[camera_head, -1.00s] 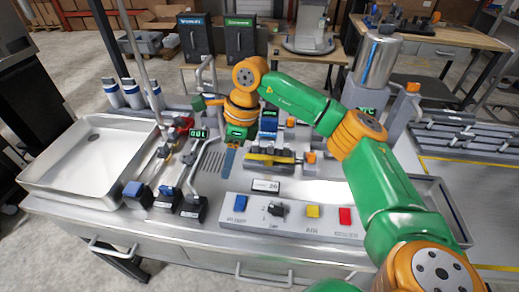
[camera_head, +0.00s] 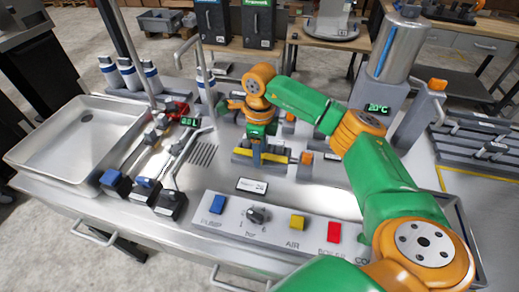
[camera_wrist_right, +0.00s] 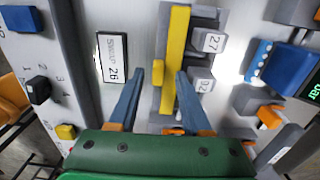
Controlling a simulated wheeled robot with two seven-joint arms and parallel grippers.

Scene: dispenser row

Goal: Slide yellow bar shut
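The yellow bar (camera_head: 278,158) lies along a grey block on the steel worktop, partly hidden by my right gripper in the head view. In the right wrist view the yellow bar (camera_wrist_right: 178,45) runs from the top edge down between the fingers. My right gripper (camera_head: 257,158) points down over the bar. In the wrist view my right gripper (camera_wrist_right: 161,74) is open, one blue finger on each side of the bar. The right finger looks very close to the bar; whether it touches, I cannot tell. My left gripper is not in view.
A control panel (camera_head: 318,243) with blue, yellow and red buttons and a black knob is in front. A label "26" (camera_wrist_right: 112,57) lies left of the fingers. Tagged grey blocks (camera_wrist_right: 208,40) stand right of the bar. A metal basin (camera_head: 45,160) is at left.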

